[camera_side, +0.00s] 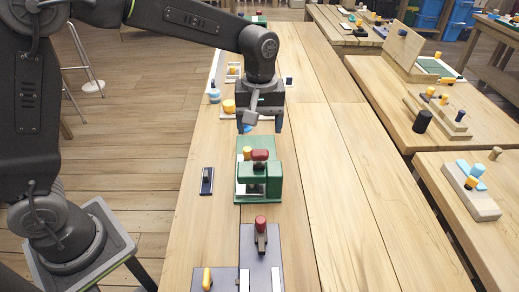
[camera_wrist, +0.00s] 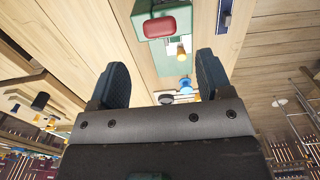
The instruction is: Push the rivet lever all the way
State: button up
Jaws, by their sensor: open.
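A green press-like device (camera_side: 259,183) with a red-capped lever (camera_side: 260,155) and a yellow knob (camera_side: 247,152) stands on the bench in the side view. In the wrist view the red cap (camera_wrist: 159,27) and green body (camera_wrist: 177,55) show at the top centre. A second red-topped lever (camera_side: 261,224) stands on a dark plate nearer the camera. I cannot tell for sure which is the rivet lever. My gripper (camera_side: 263,124) is open and empty, above and just behind the green device. Its fingertips (camera_wrist: 162,68) are apart from the red cap.
A dark switch plate (camera_side: 207,181) lies left of the green device. A yellow handle (camera_side: 207,278) sits at the front. Yellow and blue pieces (camera_side: 214,95) stand behind, left of my gripper. The bench right of the device (camera_side: 340,190) is clear.

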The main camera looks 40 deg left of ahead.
aim_at(259, 149)
notch_tip(259, 149, down, 8)
jog(key=shift+r, duration=0.1)
dwell(0.4)
jog(key=c, duration=0.9)
